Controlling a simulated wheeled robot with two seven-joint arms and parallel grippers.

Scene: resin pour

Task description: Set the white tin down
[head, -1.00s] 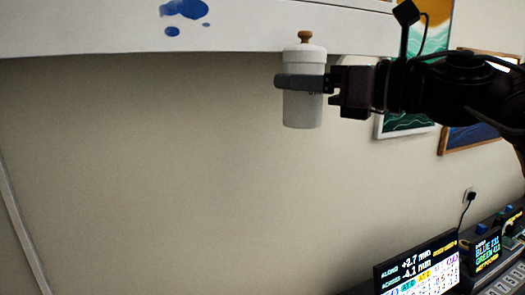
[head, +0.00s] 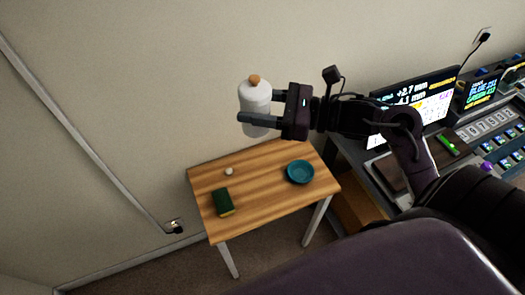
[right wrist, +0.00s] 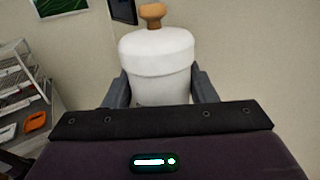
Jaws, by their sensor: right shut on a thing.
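The white tin (head: 256,93) has a white lid and a brown knob on top. My right gripper (head: 258,121) is shut on it, with a finger on each side of its body. The tin is upright or nearly so, in the air above the back of a small wooden table (head: 262,180). In the right wrist view the tin (right wrist: 158,60) sits between the two fingers, and its lower part is hidden behind the gripper body. My left gripper is in neither view.
On the table are a teal bowl (head: 300,172) at the right, a dark green block-like thing (head: 223,202) at the front left and a small pale knob-like thing (head: 229,171). The table's middle is clear. A console with screens (head: 417,105) stands at the right.

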